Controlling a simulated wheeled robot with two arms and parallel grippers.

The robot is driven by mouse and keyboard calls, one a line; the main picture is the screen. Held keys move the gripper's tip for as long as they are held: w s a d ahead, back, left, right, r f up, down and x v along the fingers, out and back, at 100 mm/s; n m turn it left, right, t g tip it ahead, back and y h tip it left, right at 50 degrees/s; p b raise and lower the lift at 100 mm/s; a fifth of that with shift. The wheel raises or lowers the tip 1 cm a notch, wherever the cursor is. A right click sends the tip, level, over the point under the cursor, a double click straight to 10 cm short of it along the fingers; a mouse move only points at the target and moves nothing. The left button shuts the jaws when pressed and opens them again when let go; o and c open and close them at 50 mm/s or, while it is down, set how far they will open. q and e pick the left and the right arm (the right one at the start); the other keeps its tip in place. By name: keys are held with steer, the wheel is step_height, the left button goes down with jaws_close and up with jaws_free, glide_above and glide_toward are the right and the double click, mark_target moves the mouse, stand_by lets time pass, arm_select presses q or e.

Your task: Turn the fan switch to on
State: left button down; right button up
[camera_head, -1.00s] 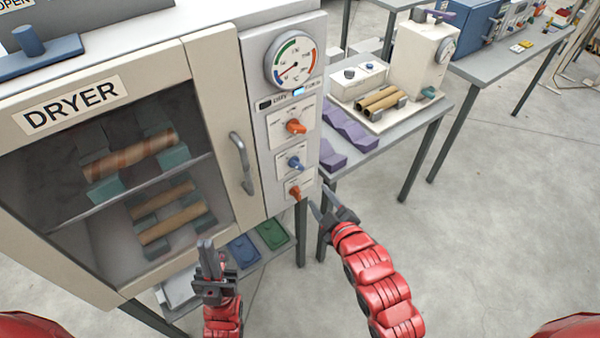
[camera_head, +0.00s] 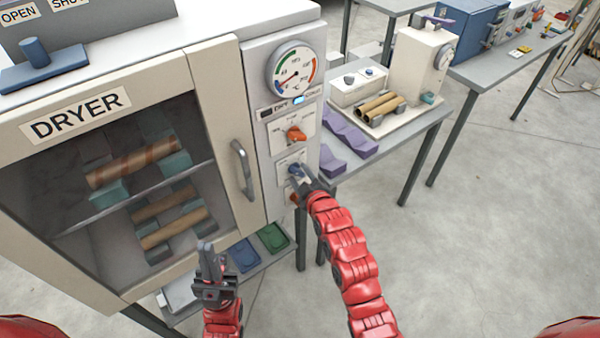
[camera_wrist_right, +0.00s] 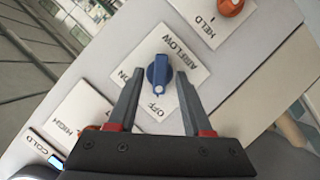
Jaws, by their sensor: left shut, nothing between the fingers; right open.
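The fan switch appears to be the blue knob (camera_head: 295,170) in the middle of the dryer's control panel. In the right wrist view the blue knob (camera_wrist_right: 158,72) sits on a white plate (camera_wrist_right: 177,52) lettered AIRFLOW, ON and OFF. Its white mark points toward OFF. My right gripper (camera_wrist_right: 156,80) is open, with one finger on each side of the knob; I cannot tell whether they touch it. In the head view my right gripper (camera_head: 300,179) partly covers the knob. My left gripper (camera_head: 206,258) is shut and empty, low before the dryer.
An orange knob (camera_head: 296,134) is above the blue one, and another orange knob (camera_head: 294,197) below is partly hidden by my right gripper. The dryer's door handle (camera_head: 242,168) is to the left. A table (camera_head: 395,140) with purple blocks (camera_head: 347,130) stands to the right.

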steer(key=shift+w+a, duration=0.1)
steer(key=shift+w, duration=0.05)
jaws_close()
steer(key=shift+f, duration=0.1)
stand_by(0.3)
steer(key=shift+f+b, duration=0.15)
steer(key=shift+b, duration=0.45)
steer(key=m+g+y+b, duration=0.1)
steer(key=m+b, duration=0.1)
steer(key=b, duration=0.1)
steer(key=m+g+y+b, duration=0.1)
steer(key=m+b, duration=0.1)
steer(key=b, duration=0.2)
steer(key=m+y+b, duration=0.1)
steer(key=b, duration=0.2)
steer(key=shift+w+d+m+g+b, duration=0.2)
steer(key=shift+d+m+g+b, duration=0.1)
steer(key=shift+d+m+g, duration=0.1)
steer(key=shift+d+m+g+y+b, duration=0.1)
steer(key=shift+m+g+y+b, duration=0.4)
steer(key=shift+m+y+b, duration=0.55)
steer(key=shift+w+m+g+y+b, duration=0.1)
steer(key=shift+m+g+y+b, duration=0.35)
steer(key=shift+m+b, duration=0.8)
steer(key=shift+m, duration=0.3)
